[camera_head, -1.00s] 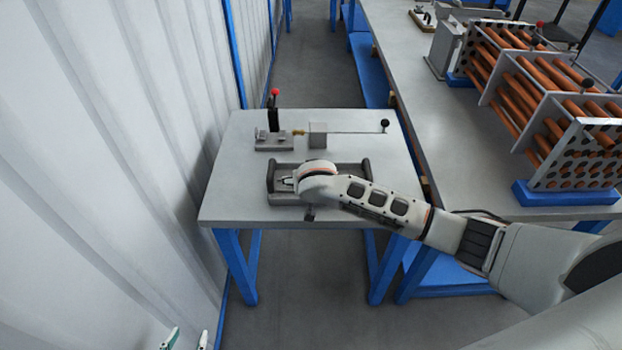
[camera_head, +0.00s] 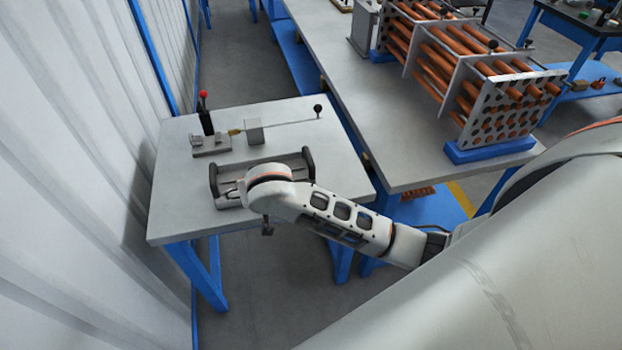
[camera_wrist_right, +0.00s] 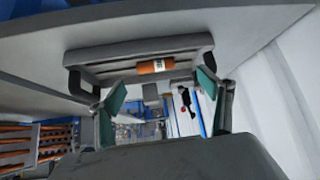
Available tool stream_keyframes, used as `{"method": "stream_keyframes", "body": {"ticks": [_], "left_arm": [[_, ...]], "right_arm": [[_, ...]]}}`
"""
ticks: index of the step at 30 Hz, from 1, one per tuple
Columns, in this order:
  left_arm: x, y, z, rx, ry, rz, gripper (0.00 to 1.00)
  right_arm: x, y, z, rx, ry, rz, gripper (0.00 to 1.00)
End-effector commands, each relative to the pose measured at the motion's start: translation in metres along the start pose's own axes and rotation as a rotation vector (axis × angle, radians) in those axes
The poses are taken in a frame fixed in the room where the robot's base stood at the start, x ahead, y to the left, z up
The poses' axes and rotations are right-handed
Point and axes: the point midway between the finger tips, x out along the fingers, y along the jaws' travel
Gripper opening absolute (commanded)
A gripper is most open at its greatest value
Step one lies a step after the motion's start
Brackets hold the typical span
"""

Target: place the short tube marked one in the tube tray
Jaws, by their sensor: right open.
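The tube tray (camera_head: 284,163) is grey with dark end handles and lies near the front of the small table. It also shows in the right wrist view (camera_wrist_right: 100,55). A short orange tube (camera_wrist_right: 149,67) with a white marked label lies in the tray; the marking is too small to read. My right gripper (camera_wrist_right: 160,94) is open, its green-padded fingers wide apart and empty, with the tube beyond and apart from them. In the head view my right wrist covers part of the tray and hides the tube. My left gripper is out of view.
A fixture with a red-knobbed lever (camera_head: 206,120) and a grey block (camera_head: 253,131) with a rod stand behind the tray. A long bench (camera_head: 375,120) with a rack of orange tubes (camera_head: 465,75) is at right. A corrugated wall (camera_head: 70,170) borders the left.

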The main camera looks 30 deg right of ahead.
Motion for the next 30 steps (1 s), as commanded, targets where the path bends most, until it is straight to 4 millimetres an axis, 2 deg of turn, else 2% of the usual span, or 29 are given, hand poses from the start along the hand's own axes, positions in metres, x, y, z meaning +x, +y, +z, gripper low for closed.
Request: {"method": "stream_keyframes", "body": {"ticks": [1, 3, 6, 10, 14, 18, 21, 24, 30], "left_arm": [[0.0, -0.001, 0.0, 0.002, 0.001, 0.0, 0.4], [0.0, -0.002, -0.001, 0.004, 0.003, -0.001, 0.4], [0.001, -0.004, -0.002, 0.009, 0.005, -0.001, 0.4], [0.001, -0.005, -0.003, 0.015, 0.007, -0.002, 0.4], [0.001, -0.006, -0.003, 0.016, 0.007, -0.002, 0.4], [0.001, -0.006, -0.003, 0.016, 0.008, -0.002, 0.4], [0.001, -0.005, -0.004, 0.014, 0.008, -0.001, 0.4], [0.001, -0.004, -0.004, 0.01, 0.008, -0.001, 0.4], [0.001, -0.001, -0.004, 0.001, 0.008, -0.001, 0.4]], "right_arm": [[0.006, -0.003, 0.025, -0.009, -0.026, -0.033, 0.79], [0.012, -0.007, 0.055, -0.03, -0.047, -0.091, 0.79], [0.017, -0.009, 0.098, -0.06, -0.053, -0.171, 0.79], [0.018, -0.004, 0.144, -0.102, -0.032, -0.238, 0.79], [0.012, 0.015, 0.195, -0.158, 0.015, -0.274, 0.79], [-0.003, 0.046, 0.243, -0.238, 0.085, -0.267, 0.79], [-0.016, 0.067, 0.267, -0.295, 0.129, -0.246, 0.79], [-0.026, 0.083, 0.283, -0.342, 0.159, -0.224, 0.79], [-0.034, 0.094, 0.291, -0.378, 0.184, -0.208, 0.79]]}}
